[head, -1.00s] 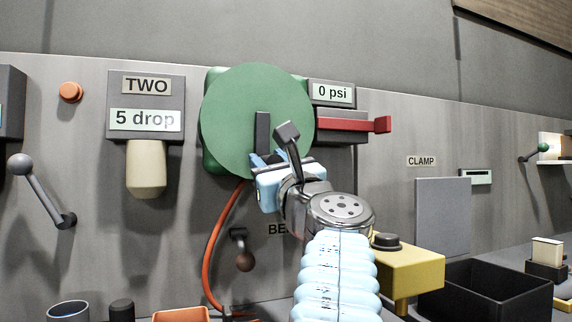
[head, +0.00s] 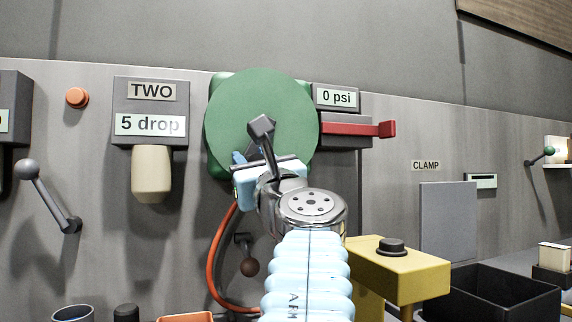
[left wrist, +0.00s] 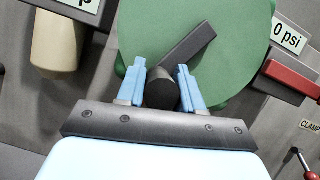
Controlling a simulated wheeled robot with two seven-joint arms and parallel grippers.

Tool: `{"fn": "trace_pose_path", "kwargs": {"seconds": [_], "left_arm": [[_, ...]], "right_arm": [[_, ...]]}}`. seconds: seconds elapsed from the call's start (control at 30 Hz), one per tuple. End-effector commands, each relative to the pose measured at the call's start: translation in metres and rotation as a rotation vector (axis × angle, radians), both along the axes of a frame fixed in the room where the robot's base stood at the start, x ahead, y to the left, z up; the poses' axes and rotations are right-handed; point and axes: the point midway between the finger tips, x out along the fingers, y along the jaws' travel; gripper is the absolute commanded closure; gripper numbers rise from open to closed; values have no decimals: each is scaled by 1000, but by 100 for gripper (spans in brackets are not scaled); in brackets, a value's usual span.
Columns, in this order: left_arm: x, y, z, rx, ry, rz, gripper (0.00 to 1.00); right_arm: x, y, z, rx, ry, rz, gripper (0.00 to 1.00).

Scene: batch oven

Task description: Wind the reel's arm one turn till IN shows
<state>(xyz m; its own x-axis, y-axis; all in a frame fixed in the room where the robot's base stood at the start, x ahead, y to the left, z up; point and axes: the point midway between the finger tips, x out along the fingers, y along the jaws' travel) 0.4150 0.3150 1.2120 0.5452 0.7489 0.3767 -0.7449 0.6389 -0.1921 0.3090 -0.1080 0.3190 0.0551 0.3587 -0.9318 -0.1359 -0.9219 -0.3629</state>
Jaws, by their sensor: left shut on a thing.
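The reel is a large green disc (head: 290,100) on the grey wall panel, and it also shows in the left wrist view (left wrist: 240,60). Its dark arm (left wrist: 187,52) runs from the disc's middle down to a dark round knob (left wrist: 163,92). My left gripper (left wrist: 162,85) is shut on the knob, with one light-blue finger on each side. In the head view my left gripper (head: 262,170) covers the disc's lower part and hides most of the arm. No IN sign shows in either view. My right gripper is not in view.
An orange hose (head: 214,260) hangs below the reel. Right of the reel are a 0 psi display (head: 336,97) and a red lever (head: 360,129). A TWO box reading 5 drop (head: 150,105) is at left. A yellow block (head: 400,275) stands at lower right.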

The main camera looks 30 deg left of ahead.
Motion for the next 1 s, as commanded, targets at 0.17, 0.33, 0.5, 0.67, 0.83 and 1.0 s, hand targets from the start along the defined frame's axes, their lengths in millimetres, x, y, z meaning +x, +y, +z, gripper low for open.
{"fn": "trace_pose_path", "kwargs": {"seconds": [0.17,0.33,0.5,0.67,0.83,1.0], "left_arm": [[-5,6,2,-6,-3,8,100],[-7,8,3,-7,-3,8,100],[-7,8,3,-8,-2,8,100],[-7,9,2,-8,-2,9,100],[-7,8,2,-8,-2,10,50],[-6,7,3,-5,-1,6,43]], "right_arm": [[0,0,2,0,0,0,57],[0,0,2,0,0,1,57],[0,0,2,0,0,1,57],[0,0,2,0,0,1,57],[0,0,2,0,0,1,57],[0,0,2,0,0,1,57]]}}
